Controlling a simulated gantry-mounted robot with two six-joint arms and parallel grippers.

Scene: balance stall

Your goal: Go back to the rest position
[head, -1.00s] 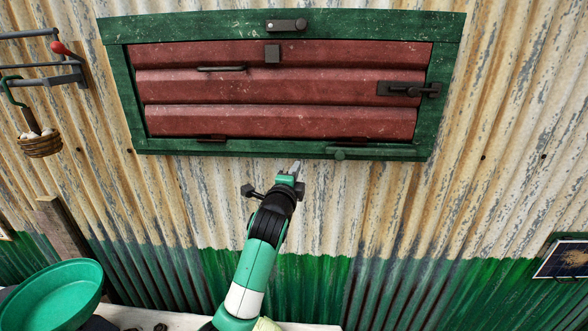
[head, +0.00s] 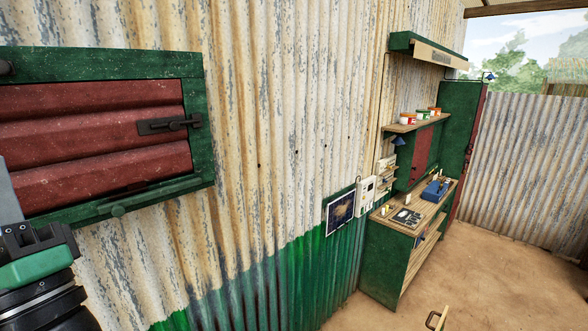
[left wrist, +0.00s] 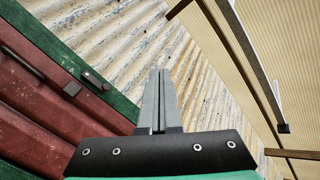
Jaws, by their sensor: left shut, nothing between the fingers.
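My left gripper (left wrist: 158,88) shows in the left wrist view with its two grey fingers together and nothing between them. It points up along the corrugated wall, beside the shutter's green frame. In the head view part of my left gripper (head: 8,205) stands at the left edge, in front of the red shutter (head: 95,115); its tips are cut off or hard to make out. The shutter is closed in its green frame (head: 195,120), with a dark bolt (head: 170,124) on its right side. My right gripper is not in view.
The corrugated wall (head: 270,140) runs to the right. A green workbench (head: 385,265) with a blue device (head: 435,190) stands against it.

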